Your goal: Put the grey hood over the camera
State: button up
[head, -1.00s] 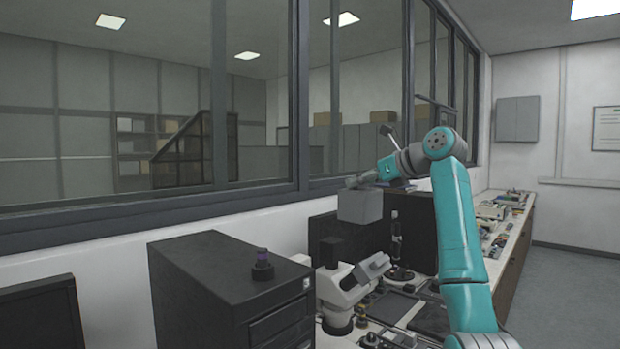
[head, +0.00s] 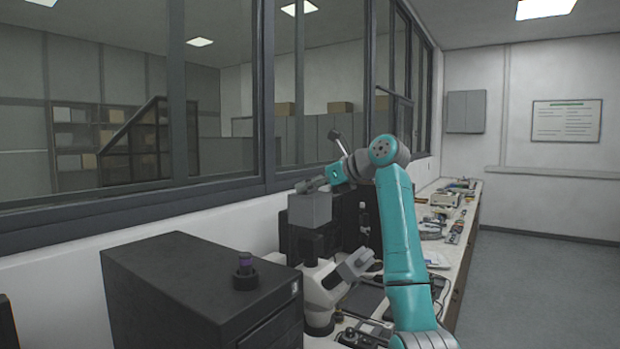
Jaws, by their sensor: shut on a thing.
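The grey hood (head: 309,209) is a plain box-shaped piece, held up in the air by my gripper (head: 312,185). My gripper is shut on its upper part; the fingertips are small and hard to make out.
A white microscope (head: 322,288) stands just right of the cabinet, below the hood. A dark case (head: 345,218) is behind it. The long bench (head: 456,250) carries several small items. The window wall (head: 230,196) runs close behind. Grey floor (head: 510,275) is clear at right.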

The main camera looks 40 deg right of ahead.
aim_at(311, 236)
jog(key=shift+f, duration=5)
jog(key=shift+f, duration=0.55)
jog(key=o, duration=1.3)
jog(key=v, duration=1.2)
jog(key=shift+d, duration=0.1)
